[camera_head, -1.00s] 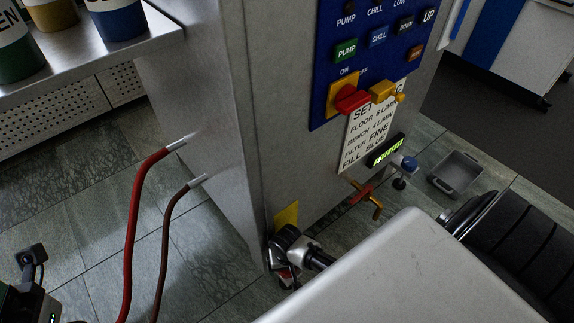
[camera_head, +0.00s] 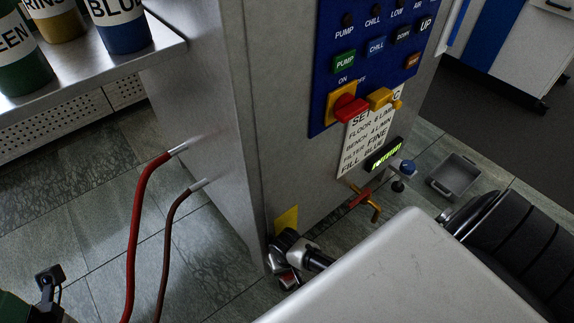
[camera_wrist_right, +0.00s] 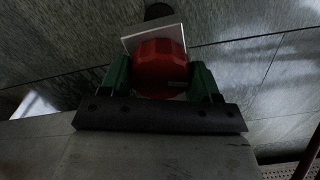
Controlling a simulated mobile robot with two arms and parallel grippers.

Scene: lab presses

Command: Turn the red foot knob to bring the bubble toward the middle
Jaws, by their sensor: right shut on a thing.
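The red foot knob (camera_wrist_right: 160,68) is in the right wrist view, with a pale square plate and a dark round part behind it. My right gripper (camera_wrist_right: 160,80) is shut on it, one green finger on each side. In the head view the low corner of the press is largely hidden by my right wrist, and the gripper's fingers cannot be made out there. I cannot make out a bubble in either view. A small lit green display (camera_head: 386,153) is on the press front.
The grey press (camera_head: 290,150) carries a blue control panel (camera_head: 365,60) and a text label (camera_head: 368,135). Two red hoses (camera_head: 137,225) leave its left side. A bench (camera_head: 95,75) with bottles stands at left. A grey tray (camera_head: 453,176) lies on the floor at right.

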